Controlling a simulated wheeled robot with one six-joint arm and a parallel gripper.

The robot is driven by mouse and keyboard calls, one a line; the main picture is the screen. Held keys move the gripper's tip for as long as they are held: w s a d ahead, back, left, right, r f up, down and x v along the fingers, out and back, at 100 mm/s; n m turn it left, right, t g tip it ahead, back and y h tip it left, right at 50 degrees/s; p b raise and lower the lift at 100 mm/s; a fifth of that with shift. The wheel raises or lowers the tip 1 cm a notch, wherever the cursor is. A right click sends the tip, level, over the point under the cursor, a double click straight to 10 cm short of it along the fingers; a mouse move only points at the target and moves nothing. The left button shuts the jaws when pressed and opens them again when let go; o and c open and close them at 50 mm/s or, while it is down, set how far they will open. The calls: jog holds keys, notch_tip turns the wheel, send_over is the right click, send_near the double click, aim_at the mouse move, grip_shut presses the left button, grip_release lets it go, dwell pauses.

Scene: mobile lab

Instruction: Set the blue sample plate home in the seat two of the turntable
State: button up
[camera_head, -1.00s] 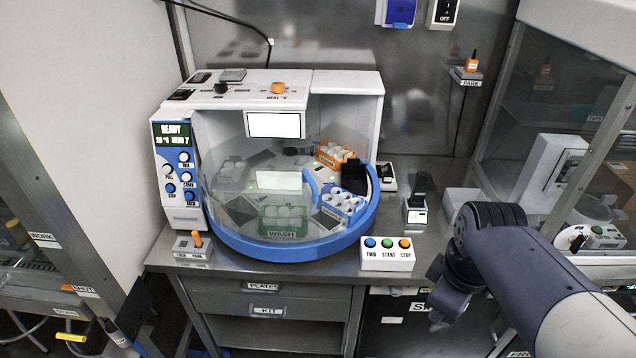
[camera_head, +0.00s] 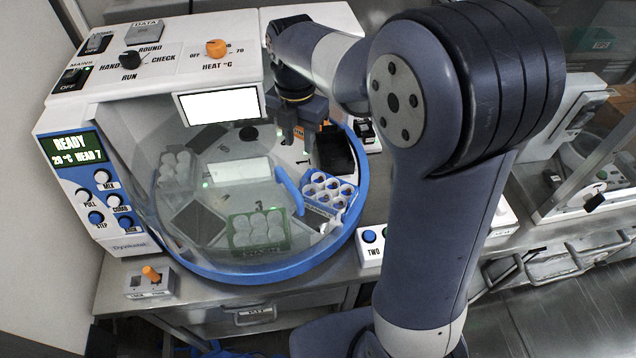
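The blue sample plate (camera_head: 328,208), a blue rack with several white-rimmed round wells, sits on the right front of the turntable (camera_head: 216,228), near the blue rim. I cannot tell which seat it is in or how firmly it sits. A "1" marking shows behind it and a "3" near the green plate. My gripper (camera_head: 289,135) hangs over the back right of the turntable, fingers pointing down, behind and left of the blue plate and apart from it. The finger gap is too small to read.
A green plate (camera_head: 259,240) and a pale plate (camera_head: 175,172) stand on the turntable under the clear cover. A black block (camera_head: 336,150) stands behind the blue plate. A curved blue handle (camera_head: 288,190) rises beside it. My arm hides much of the right bench.

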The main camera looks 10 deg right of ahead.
send_over(305, 174)
notch_tip(305, 174, down, 4)
notch_tip(305, 174, down, 5)
jog(key=shift+r+p, duration=0.2)
jog(key=shift+p, duration=0.5)
jog(key=shift+f, duration=0.5)
grip_shut()
